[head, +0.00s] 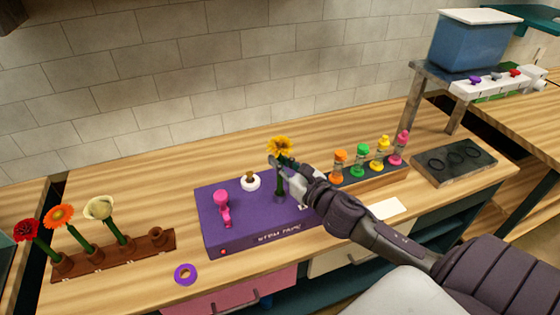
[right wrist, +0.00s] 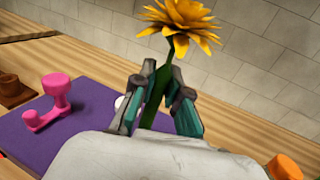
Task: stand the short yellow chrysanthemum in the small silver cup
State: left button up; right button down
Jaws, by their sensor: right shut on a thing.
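The yellow chrysanthemum (head: 280,146) stands upright over the purple stem tape box; its bloom also fills the top of the right wrist view (right wrist: 182,20). My right gripper (head: 279,165) is shut on its green stem just below the bloom, with a finger on each side of the stem in the right wrist view (right wrist: 160,100). A small grey cup (head: 280,198) shows on the box at the foot of the stem. The stem's lower end meets the cup there, but I cannot tell whether it is inside. My left gripper is not in view.
A brown rack (head: 150,242) with several flowers stands left. A purple tape ring (head: 185,274) lies in front. Coloured bottles stand right in a wooden tray (head: 372,185).

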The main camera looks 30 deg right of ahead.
jog(key=shift+f, duration=0.5)
dwell(0.4)
jog(key=c, duration=0.5)
grip_release()
jog(key=shift+c, duration=0.2)
jog(key=s+b, duration=0.1)
jog(key=s, duration=0.8)
jog(key=shift+d, duration=0.35)
dwell(0.5)
dwell(0.6)
